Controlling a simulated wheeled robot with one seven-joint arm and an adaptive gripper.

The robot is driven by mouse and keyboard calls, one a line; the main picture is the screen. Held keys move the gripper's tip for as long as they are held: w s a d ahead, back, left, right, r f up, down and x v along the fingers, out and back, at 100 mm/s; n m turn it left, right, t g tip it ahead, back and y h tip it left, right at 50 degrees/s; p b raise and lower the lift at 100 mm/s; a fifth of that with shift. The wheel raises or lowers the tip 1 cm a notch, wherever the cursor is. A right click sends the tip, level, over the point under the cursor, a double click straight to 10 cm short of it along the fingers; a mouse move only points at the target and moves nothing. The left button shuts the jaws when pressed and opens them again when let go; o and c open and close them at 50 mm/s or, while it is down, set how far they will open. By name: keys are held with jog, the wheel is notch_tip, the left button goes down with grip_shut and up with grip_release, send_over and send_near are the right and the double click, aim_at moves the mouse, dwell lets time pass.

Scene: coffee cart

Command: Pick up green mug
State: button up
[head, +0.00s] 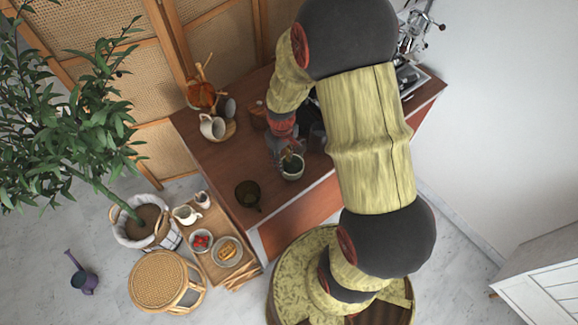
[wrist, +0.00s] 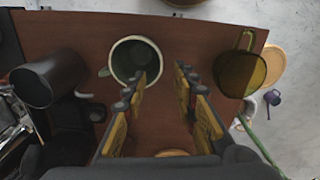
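The green mug (head: 292,170) is pale green outside with a darker inside. It stands upright on the brown cart top near its front edge. In the wrist view the mug (wrist: 128,65) is left of centre, its handle pointing left. My gripper (head: 289,155) is over or beside the mug in the head view. In the wrist view my gripper (wrist: 162,78) is open with nothing between its fingers. The left finger overlaps the mug's lower right part; I cannot tell whether it touches or reaches inside. An olive see-through glass mug (wrist: 240,72) stands to the right.
A dark cylindrical cup (wrist: 48,82) lies or stands at the left in the wrist view. An espresso machine (head: 415,35) is at the back right. A low tray (head: 222,275) with food is beside the cart.

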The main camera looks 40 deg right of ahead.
aim_at(284, 175)
notch_tip(284, 175, down, 7)
jog(key=shift+d+f, duration=0.1)
jog(key=shift+f, duration=0.1)
jog(key=shift+s, duration=0.1)
grip_shut()
dwell(0.4)
dwell(0.6)
